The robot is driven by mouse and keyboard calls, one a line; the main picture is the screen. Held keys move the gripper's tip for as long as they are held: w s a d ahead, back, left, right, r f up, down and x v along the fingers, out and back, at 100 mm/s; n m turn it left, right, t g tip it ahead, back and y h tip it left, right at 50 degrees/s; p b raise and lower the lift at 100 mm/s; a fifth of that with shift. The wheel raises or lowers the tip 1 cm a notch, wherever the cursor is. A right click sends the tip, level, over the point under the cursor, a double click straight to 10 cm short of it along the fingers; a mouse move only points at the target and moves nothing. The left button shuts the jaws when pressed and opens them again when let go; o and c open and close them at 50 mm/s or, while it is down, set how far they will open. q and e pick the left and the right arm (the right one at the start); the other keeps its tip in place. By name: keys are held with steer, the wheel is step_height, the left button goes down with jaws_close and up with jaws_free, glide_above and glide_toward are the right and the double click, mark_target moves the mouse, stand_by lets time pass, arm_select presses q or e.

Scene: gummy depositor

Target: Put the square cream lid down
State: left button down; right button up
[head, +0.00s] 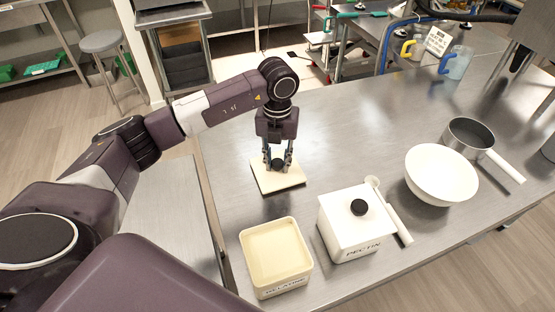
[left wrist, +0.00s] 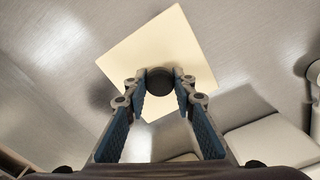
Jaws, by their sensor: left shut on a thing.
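The square cream lid (head: 268,184) is at the left part of the steel table, with its flat side level. My left gripper (head: 278,160) points down and is shut on the lid's round black knob (left wrist: 159,81). In the left wrist view the lid (left wrist: 175,45) spreads out beyond the fingertips (left wrist: 160,88). I cannot tell whether the lid touches the table or hangs just above it. The open square cream container (head: 275,257), with a label on its front, stands nearer than the lid, apart from it. My right gripper is not in view.
A white lidded box marked PECTIN (head: 356,224) stands right of the open container. A white-handled spoon (head: 392,212), a white bowl (head: 441,175) and a saucepan (head: 470,138) are farther right. The steel table (head: 340,125) is clear behind and right of the lid.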

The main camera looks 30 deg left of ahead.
arm_select(q)
steer(key=shift+f, duration=0.15)
steer(key=c, duration=1.7)
jaws_free()
steer(key=shift+c, duration=0.2)
steer(key=shift+o, duration=0.7)
